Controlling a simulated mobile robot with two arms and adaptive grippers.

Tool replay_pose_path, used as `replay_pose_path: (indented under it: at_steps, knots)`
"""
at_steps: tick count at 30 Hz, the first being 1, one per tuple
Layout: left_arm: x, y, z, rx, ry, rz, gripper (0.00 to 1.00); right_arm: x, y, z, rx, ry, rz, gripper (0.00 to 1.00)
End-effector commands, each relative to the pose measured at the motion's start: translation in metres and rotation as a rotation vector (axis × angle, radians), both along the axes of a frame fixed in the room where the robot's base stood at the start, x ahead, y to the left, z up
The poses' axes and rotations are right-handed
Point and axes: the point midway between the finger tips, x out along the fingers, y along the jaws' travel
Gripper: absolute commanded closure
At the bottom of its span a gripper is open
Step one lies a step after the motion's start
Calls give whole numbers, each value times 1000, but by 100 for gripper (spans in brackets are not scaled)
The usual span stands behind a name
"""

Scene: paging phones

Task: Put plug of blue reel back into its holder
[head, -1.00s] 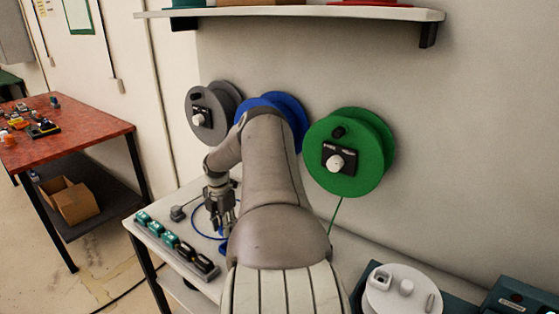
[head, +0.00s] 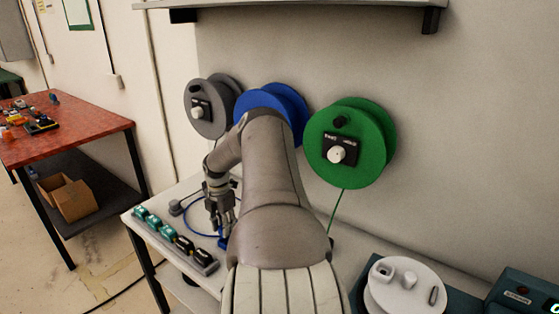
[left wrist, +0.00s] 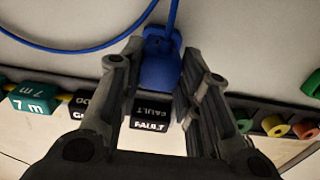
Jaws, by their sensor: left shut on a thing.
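The blue reel (head: 283,103) hangs on the wall between a grey and a green reel, partly hidden by my left arm. Its blue cord (head: 187,222) loops over the white bench. My left gripper (head: 223,228) points down low over the bench. In the left wrist view, my left gripper (left wrist: 165,85) is shut on the blue plug (left wrist: 160,65), and the cord runs up from it. The plug (head: 222,242) barely shows in the head view. I cannot make out the plug's holder. My right gripper is not in view.
The grey plug (head: 175,207) and green cord (head: 335,212) are nearby. A white round device (head: 403,295) stands at right.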

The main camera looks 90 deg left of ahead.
Motion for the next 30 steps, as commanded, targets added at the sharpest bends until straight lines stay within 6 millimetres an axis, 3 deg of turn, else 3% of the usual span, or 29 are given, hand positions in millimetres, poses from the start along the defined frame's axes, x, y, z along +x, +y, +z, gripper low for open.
replay_pose_path:
  at_steps: [30]
  knots:
    - [0,0,-17,-1,1,-1,89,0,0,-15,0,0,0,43]
